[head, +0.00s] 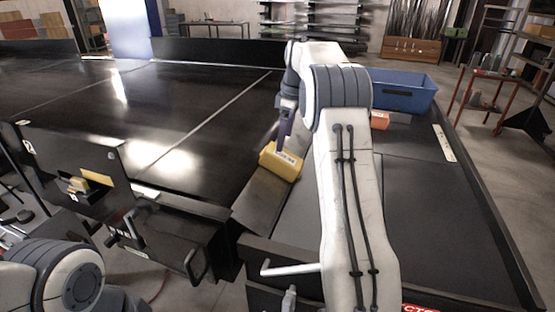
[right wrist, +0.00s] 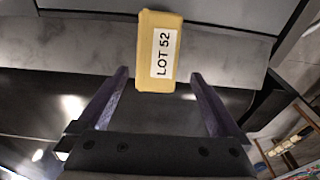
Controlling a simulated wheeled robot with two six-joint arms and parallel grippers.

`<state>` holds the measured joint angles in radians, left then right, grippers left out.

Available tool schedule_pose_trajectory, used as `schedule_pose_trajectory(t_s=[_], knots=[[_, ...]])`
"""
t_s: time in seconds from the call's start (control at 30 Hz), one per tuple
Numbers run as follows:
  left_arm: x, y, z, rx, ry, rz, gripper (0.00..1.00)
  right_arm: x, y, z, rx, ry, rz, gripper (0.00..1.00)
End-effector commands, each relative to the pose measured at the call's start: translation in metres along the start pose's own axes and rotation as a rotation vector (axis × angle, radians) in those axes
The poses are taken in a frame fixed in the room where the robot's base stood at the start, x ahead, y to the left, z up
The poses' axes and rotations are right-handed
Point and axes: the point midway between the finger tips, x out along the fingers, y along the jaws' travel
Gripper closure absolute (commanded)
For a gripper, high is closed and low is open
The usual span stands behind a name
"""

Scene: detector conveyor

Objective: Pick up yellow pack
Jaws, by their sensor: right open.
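The yellow pack (head: 281,161) lies on the dark sloped plate at the edge of the conveyor in the head view. In the right wrist view the yellow pack (right wrist: 159,50) shows a white label reading "LOT 52". My right gripper (head: 283,145) reaches down at the pack from above. In the right wrist view the right gripper (right wrist: 158,75) is open, with one finger to each side of the pack's near end and visible gaps between. My left arm shows at the lower left of the head view, but its gripper fingers are not visible.
A blue bin (head: 405,92) stands at the back right, with an orange block (head: 379,120) in front of it, partly behind my right arm. The black conveyor belt (head: 190,95) is clear to the left. A red-framed cart (head: 483,95) stands at far right.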

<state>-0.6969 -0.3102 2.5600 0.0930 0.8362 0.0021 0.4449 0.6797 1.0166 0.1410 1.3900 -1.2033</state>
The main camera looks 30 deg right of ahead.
Motion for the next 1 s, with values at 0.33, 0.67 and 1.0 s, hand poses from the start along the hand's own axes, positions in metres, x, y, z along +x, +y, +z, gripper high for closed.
schedule_pose_trajectory(t_s=[0.33, 0.67, 1.0], knots=[[-0.012, 0.001, -0.001, 0.002, 0.000, 0.000, 1.00, 0.033, 0.001, 0.000, 0.003, -0.001, -0.003, 0.00], [-0.029, 0.002, -0.002, 0.005, 0.000, 0.000, 1.00, 0.074, 0.002, -0.004, 0.001, -0.001, -0.001, 0.00], [-0.028, 0.002, -0.001, 0.005, 0.000, 0.000, 1.00, 0.076, 0.002, -0.004, 0.000, 0.000, 0.001, 0.42]])
